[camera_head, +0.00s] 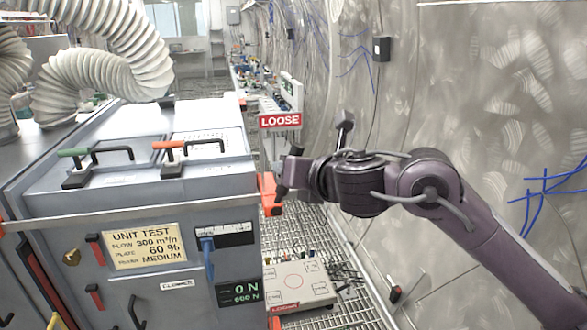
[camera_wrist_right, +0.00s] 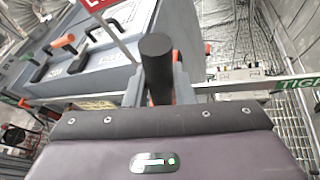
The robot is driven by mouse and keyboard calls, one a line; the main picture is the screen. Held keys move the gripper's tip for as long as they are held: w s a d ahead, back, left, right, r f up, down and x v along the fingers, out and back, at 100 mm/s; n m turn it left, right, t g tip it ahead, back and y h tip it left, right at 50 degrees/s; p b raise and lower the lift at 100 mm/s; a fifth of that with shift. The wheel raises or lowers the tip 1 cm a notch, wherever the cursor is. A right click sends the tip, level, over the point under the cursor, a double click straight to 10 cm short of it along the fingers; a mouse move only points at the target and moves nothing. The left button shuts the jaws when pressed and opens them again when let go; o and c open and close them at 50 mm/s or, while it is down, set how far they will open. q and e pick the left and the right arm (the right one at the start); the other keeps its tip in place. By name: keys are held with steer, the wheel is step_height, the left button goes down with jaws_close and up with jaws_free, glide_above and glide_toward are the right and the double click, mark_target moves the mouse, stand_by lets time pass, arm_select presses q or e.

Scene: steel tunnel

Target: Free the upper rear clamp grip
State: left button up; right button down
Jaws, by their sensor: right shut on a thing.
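The grey filter unit (camera_head: 150,170) stands at the left of the head view. An orange clamp part (camera_head: 268,192) sits on its right side, partly behind my right gripper (camera_head: 284,185). In the right wrist view a black cylindrical grip (camera_wrist_right: 156,62) stands up between the fingers of my right gripper (camera_wrist_right: 158,95), which is shut on it. Orange shows just beside the fingers there. A red LOOSE sign (camera_head: 280,121) is above the clamp in the head view. A pale strip with green lettering (camera_wrist_right: 285,84) crosses behind the grip in the wrist view. My left gripper is not in view.
Green (camera_head: 74,153) and orange (camera_head: 169,145) handles sit on the unit's top. Ribbed white hoses (camera_head: 110,60) hang at upper left. A pale box (camera_head: 298,284) lies on the grating floor. The curved steel wall (camera_head: 450,80) runs close along my right arm.

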steer(key=shift+f, duration=0.1)
steer(key=c, duration=1.2)
jaws_free()
steer(key=shift+a, duration=0.1)
steer(key=shift+c, duration=0.2)
steer(key=shift+s+d+r, duration=0.2)
steer(key=shift+s+d, duration=0.15)
steer(key=shift+s, duration=0.05)
steer(key=b+v, duration=0.2)
steer(key=v, duration=0.4)
steer(key=shift+s+d, duration=0.15)
steer(key=shift+s, duration=0.2)
